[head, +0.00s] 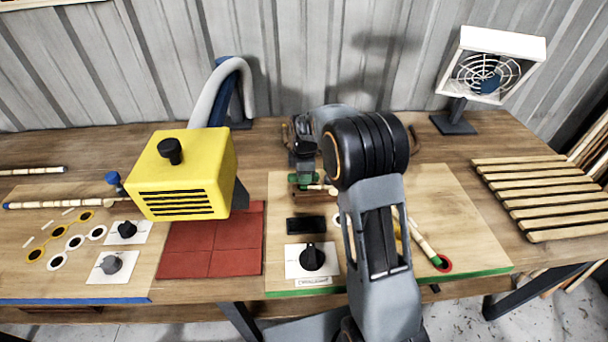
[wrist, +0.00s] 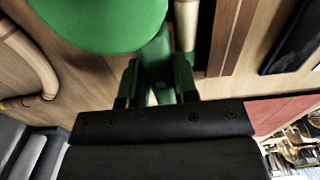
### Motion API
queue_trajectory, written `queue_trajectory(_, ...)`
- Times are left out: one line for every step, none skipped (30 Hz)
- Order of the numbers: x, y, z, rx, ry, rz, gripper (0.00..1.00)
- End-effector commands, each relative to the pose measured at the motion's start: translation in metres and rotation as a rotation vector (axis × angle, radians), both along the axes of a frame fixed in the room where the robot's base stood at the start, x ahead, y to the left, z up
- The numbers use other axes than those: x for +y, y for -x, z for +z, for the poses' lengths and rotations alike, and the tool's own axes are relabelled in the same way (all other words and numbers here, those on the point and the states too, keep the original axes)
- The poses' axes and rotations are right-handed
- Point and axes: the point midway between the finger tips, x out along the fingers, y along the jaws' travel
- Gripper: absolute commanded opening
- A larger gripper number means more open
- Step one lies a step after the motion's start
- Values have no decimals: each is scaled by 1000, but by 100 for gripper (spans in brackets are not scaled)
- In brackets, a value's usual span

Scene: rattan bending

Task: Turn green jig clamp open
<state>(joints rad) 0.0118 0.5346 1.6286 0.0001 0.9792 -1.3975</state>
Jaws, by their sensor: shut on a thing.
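The green jig clamp (head: 300,179) sits on the board with the green front edge, partly hidden by my gripper and arm. In the wrist view it shows as a large green round part (wrist: 100,18) with a narrow green lever (wrist: 157,62). My gripper (wrist: 158,92) has a finger on each side of the lever and is shut on it. In the head view my gripper (head: 303,160) is small and dark, just behind and above the clamp. A pale rattan piece (wrist: 186,22) runs beside the lever.
A black knob (head: 312,257) on a white plate and a black panel (head: 306,225) lie in front of the clamp. A yellow heater-like box (head: 185,172) stands left over a red tiled mat (head: 210,260). A rattan pole (head: 425,243) and slatted rack (head: 545,195) are right.

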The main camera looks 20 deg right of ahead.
Motion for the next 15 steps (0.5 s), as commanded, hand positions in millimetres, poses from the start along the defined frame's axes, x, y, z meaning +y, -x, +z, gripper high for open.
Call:
queue_trajectory(0,-1,1,-3,1,4,4)
queue_trajectory(0,-1,1,-3,1,5,4)
queue_trajectory(0,-1,1,-3,1,6,4)
queue_trajectory(0,-1,1,-3,1,6,4)
queue_trajectory(0,-1,1,-3,1,6,4)
queue_trajectory(0,-1,1,-3,1,6,4)
queue_trajectory(0,-1,1,-3,1,7,4)
queue_trajectory(0,-1,1,-3,1,7,4)
queue_trajectory(0,-1,1,-3,1,7,4)
queue_trajectory(0,-1,1,-3,1,7,4)
queue_trajectory(0,-1,1,-3,1,7,4)
queue_trajectory(0,-1,1,-4,1,7,30)
queue_trajectory(0,-1,1,-4,1,6,33)
queue_trajectory(0,-1,1,-3,1,6,36)
queue_trajectory(0,-1,1,-3,1,6,40)
